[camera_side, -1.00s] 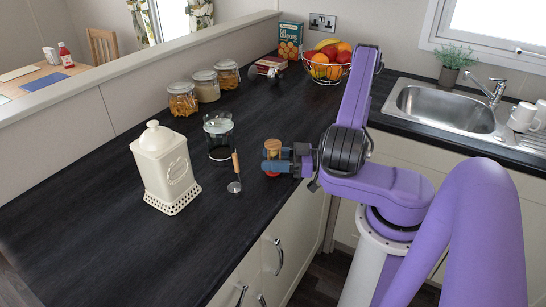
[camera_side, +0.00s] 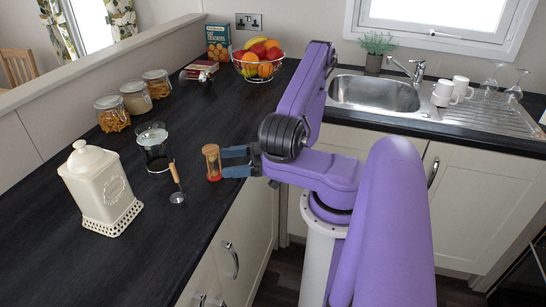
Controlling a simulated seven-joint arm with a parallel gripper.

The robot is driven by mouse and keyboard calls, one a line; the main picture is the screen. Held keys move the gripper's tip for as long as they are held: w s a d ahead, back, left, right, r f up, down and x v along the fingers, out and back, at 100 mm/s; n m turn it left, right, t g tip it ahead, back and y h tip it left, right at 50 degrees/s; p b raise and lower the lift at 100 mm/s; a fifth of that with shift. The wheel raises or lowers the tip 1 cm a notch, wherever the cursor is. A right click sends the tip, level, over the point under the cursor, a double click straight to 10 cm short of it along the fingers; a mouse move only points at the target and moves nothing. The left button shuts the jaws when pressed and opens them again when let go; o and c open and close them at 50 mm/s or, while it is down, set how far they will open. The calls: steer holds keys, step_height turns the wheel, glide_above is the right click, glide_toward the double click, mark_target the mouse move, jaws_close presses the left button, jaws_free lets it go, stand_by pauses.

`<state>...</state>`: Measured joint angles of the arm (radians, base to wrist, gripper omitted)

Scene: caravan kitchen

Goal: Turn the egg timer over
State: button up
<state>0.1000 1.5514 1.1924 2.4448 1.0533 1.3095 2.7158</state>
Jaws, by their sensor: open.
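My gripper (camera_side: 226,162) is just right of the timer, low and level. Its two blue fingers are apart and point left at the timer, with empty space between them. The whole timer shows; the fingertips end close to its right side. Whether they still touch it is too small to tell.
A ladle-like utensil (camera_side: 177,186) and a glass (camera_side: 154,149) stand left of the timer. A white canister (camera_side: 98,188) is further left. Jars (camera_side: 111,114), a fruit bowl (camera_side: 258,65) and a box (camera_side: 218,44) are behind. The worktop behind the timer is clear.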

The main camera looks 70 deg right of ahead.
steer(key=v, duration=1.2)
steer(key=shift+s, duration=0.15)
steer(key=shift+d, duration=0.1)
